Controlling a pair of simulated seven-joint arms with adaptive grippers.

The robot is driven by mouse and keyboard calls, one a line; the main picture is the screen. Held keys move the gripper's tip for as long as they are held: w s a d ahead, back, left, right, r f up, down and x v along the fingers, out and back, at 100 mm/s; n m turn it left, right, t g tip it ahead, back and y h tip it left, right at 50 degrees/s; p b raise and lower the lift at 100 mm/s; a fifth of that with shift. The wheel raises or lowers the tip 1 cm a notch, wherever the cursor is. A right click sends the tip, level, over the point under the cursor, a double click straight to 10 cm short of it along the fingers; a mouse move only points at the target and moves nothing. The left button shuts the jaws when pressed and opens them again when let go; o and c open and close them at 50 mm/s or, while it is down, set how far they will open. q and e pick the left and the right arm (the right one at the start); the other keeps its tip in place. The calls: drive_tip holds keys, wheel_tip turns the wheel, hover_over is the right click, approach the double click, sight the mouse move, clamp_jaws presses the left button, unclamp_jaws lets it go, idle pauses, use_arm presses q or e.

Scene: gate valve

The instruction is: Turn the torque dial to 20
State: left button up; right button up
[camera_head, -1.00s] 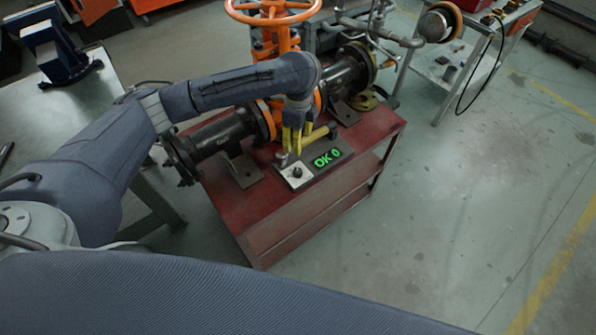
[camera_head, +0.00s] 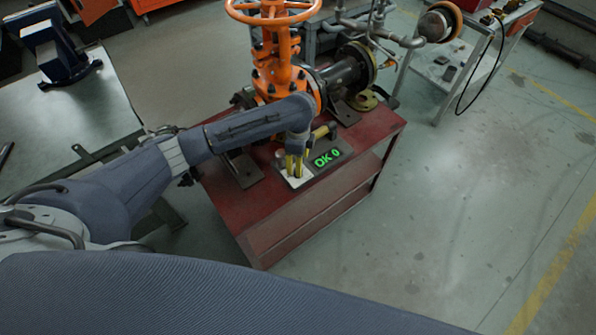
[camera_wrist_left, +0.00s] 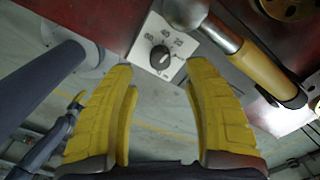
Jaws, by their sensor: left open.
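The torque dial (camera_wrist_left: 160,57) is a black round knob on a white plate (camera_wrist_left: 146,40) with printed numbers. In the left wrist view it lies between and beyond my two yellow fingers, apart from them. In the head view the white plate (camera_head: 297,182) shows on the red bench, with the knob hidden behind my fingers. My left gripper (camera_head: 295,173) is over the plate, pointing down; it also shows open and empty in the left wrist view (camera_wrist_left: 163,90). A dark display (camera_head: 329,157) beside the plate reads "OK 0" in green. My right gripper is out of view.
A tool with a yellow handle (camera_wrist_left: 265,70) and metal shaft lies close beside the plate. The orange gate valve (camera_head: 275,75) and its dark pipe (camera_head: 345,75) stand behind on the red bench (camera_head: 225,205). Open floor lies to the right.

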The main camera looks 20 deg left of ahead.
use_arm(q)
drive_tip(key=shift+f, duration=2.95)
clamp_jaws()
